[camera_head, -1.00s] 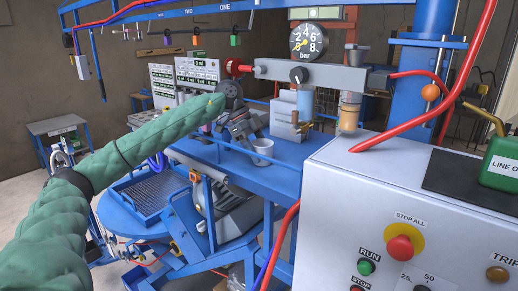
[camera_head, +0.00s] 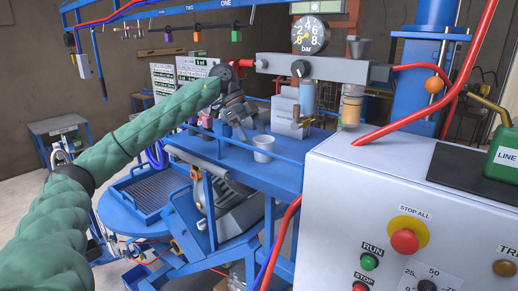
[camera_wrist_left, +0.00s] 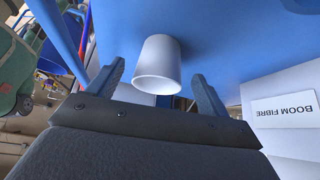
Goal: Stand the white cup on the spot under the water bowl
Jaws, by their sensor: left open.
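The white cup (camera_head: 264,148) stands upright on the blue bench deck, and it also shows in the left wrist view (camera_wrist_left: 157,66). My left gripper (camera_head: 252,131) is open just above and to the left of the cup. In the left wrist view its two fingers (camera_wrist_left: 159,76) lie on either side of the cup, with a gap at each side. The water bowl (camera_head: 307,96) is the clear bluish bowl hanging under the grey bar with the gauge, to the right of the cup. The deck under it is partly hidden by a brass fitting. My right gripper is not seen.
An amber bowl (camera_head: 351,108) hangs right of the water bowl. A pale box (camera_head: 284,113) stands behind the cup; a labelled white box (camera_wrist_left: 285,110) shows in the wrist view. A blue rail (camera_head: 232,147) runs along the deck, and the grey control cabinet (camera_head: 385,200) fills the right front.

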